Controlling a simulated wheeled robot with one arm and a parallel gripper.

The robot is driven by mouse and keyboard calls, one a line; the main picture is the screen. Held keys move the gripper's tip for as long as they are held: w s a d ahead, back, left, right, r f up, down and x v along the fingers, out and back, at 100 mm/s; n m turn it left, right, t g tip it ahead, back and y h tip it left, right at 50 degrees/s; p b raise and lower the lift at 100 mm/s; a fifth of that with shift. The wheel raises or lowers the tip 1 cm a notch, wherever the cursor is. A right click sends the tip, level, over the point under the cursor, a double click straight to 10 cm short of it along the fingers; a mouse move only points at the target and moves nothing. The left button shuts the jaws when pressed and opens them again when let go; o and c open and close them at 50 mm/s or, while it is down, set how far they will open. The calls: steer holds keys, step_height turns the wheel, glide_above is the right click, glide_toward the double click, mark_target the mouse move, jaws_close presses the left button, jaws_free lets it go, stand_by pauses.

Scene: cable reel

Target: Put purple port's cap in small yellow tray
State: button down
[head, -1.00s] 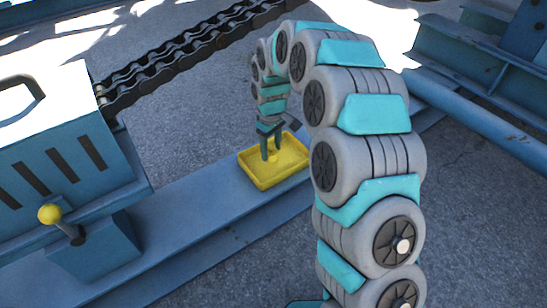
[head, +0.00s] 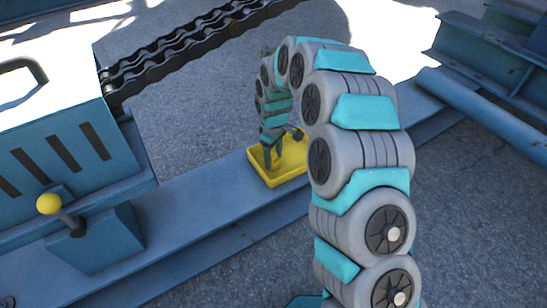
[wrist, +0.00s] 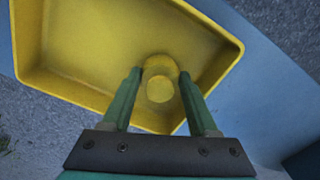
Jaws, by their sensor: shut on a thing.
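The small yellow tray (head: 290,178) sits on the blue beam in the head view. It also fills much of the wrist view (wrist: 90,50), seen from above. My gripper (head: 272,161) points down into the tray. In the wrist view my gripper's two green fingers (wrist: 160,80) are closed on the sides of a small round yellow cap (wrist: 160,90). The cap is over or on the tray floor near one side; I cannot tell whether it touches the floor. The cap is too small to make out in the head view. I see no purple port.
The blue beam (head: 200,205) runs diagonally under the tray. A blue box with a yellow-knobbed lever (head: 49,204) stands at the left. A black chain (head: 165,60) lies behind, and a blue pipe (head: 490,115) is at the right. Bare asphalt surrounds the beam.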

mark_target(274, 154)
steer(key=shift+f, duration=0.15)
steer(key=shift+c, duration=0.8)
jaws_free()
step_height(274, 154, up, 12)
steer(key=p, duration=0.1)
steer(key=s+d+r+m, duration=0.2)
steer(key=s+d+r, duration=0.35)
steer(key=s, duration=0.25)
steer(key=s+d+r+m, duration=0.1)
steer(key=s+d+m, duration=0.2)
steer(key=s, duration=0.8)
steer(key=s+d+r+m+g, duration=0.1)
steer(key=s+d+m, duration=0.2)
steer(key=s, duration=0.8)
steer(key=s+d+r+m, duration=0.1)
steer(key=s+d+m, duration=0.2)
steer(key=s+d, duration=0.3)
steer(key=s, duration=0.4)
steer(key=shift+s+d+r+g, duration=0.15)
steer(key=shift+s+r+g, duration=0.2)
steer(key=shift+s+g, duration=0.05)
